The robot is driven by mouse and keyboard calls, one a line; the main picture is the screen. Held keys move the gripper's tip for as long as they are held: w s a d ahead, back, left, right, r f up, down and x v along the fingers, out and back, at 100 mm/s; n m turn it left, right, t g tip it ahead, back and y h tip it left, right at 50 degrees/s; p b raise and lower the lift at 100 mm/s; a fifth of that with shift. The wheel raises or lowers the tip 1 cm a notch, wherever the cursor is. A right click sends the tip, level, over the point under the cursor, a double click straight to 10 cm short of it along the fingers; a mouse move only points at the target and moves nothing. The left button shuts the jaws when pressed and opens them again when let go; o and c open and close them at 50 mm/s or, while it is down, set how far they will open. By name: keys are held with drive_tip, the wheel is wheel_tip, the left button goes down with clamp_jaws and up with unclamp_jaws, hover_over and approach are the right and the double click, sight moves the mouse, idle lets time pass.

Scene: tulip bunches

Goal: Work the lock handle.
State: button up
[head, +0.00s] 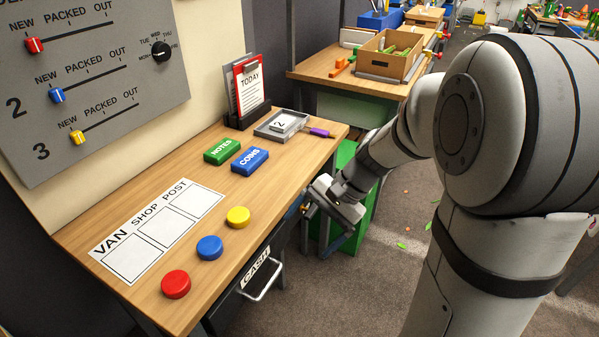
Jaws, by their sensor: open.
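My gripper (312,228) is in the head view, low at the right front corner of the wooden desk, beside its front edge. Its two fingers are apart, and I see nothing held between them. I cannot make out a lock handle for certain; the gripper and wrist cover part of the desk front there. A drawer labelled CASH (255,267) is under the desk's front edge, left of the gripper. Its silver bar handle (264,283) is in plain view, apart from the gripper.
The desk (140,215) carries red (176,284), blue (209,247) and yellow (238,216) discs, NOTES (222,151) and COINS (250,161) blocks, and a grey tray (268,128). A green box (346,235) stands behind the gripper. Carpet (385,270) lies open right of the desk.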

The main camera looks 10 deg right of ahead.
drive_tip(key=w+d+f+m+t+y+b, duration=0.3)
drive_tip(key=w+f+m+y, duration=0.35)
drive_tip(key=w+f, duration=0.5)
drive_tip(key=m+t+y+b, duration=0.1)
drive_tip(key=m+t+b, duration=0.6)
drive_tip(key=m, duration=0.4)
approach(315, 213)
drive_tip(key=w+a+t+p, duration=0.1)
drive_tip(key=a, duration=0.2)
drive_tip(key=shift+t, duration=0.3)
drive_tip(key=x, duration=0.8)
drive_tip(key=shift+f, duration=0.15)
drive_tip(key=shift+s, duration=0.1)
drive_tip(key=shift+c, duration=0.2)
drive_tip(key=c, duration=0.9)
drive_tip(key=shift+d, duration=0.25)
drive_tip(key=shift+c, duration=0.2)
drive_tip(key=shift+a, duration=0.15)
